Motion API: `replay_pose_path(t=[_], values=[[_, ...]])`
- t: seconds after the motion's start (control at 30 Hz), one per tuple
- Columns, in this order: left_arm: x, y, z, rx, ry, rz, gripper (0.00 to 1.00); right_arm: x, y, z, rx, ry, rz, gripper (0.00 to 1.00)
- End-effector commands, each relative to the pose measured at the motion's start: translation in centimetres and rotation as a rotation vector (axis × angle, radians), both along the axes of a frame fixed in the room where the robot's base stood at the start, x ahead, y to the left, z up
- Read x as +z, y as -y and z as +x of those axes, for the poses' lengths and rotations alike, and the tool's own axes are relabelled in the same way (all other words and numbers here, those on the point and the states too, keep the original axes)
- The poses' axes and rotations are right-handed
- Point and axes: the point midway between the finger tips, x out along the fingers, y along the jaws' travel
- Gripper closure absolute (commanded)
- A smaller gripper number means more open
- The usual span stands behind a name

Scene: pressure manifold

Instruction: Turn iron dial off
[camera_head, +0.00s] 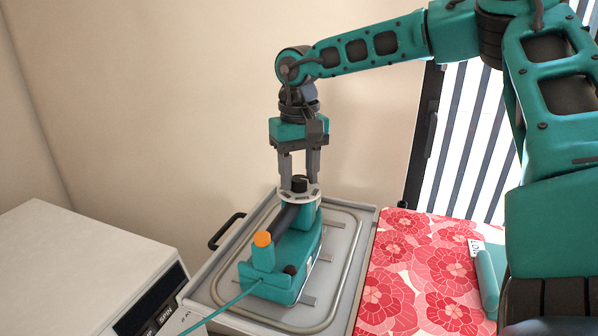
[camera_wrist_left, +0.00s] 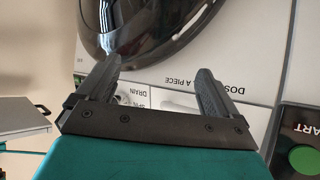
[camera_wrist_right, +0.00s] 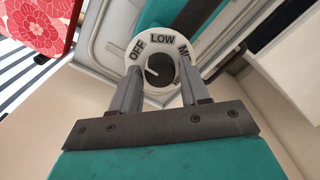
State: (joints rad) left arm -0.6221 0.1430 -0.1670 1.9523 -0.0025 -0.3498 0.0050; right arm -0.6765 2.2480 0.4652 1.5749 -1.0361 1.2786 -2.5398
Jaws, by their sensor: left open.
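The teal iron (camera_head: 290,262) sits on the ironing surface, its round white dial plate (camera_head: 300,193) raised at the far end. In the right wrist view the dial's black knob (camera_wrist_right: 160,70) has a white mark, and the plate shows OFF, LOW and part of another label. My right gripper (camera_head: 299,178) points straight down over the dial. Its fingers (camera_wrist_right: 160,82) stand apart on either side of the knob; I cannot tell whether they touch it. My left gripper (camera_wrist_left: 158,88) is open and empty before a white machine's panel, and is out of the head view.
A white machine (camera_head: 90,262) with a black SPIN panel stands at the left. The ironing surface (camera_head: 345,240) has a metal rail around the iron. A red floral cloth (camera_head: 420,270) lies to the right. A teal cord (camera_head: 225,307) runs from the iron's near end.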

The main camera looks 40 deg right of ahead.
Motion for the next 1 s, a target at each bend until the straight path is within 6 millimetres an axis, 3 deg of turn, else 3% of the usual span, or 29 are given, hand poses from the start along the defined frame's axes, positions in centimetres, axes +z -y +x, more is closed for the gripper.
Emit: replay_pose_path(t=[0.17, 0.47, 0.57, 1.0], values=[[0.0, 0.0, 0.0, -0.001, -0.001, 0.000, 0.06, 0.0, 0.0, 0.0, -0.001, 0.000, 0.000, 0.39], [0.0, 0.1, 0.0, -0.001, -0.001, 0.000, 0.06, 0.5, 0.0, 0.1, -0.002, 0.002, -0.001, 0.39], [0.1, 0.1, 0.0, -0.001, -0.001, 0.000, 0.06, 1.7, 0.0, 0.1, -0.001, 0.004, 0.000, 0.39], [0.9, -0.2, 0.0, 0.003, 0.007, 0.003, 0.06, 10.8, 0.0, 0.0, -0.002, 0.003, -0.001, 0.39]])
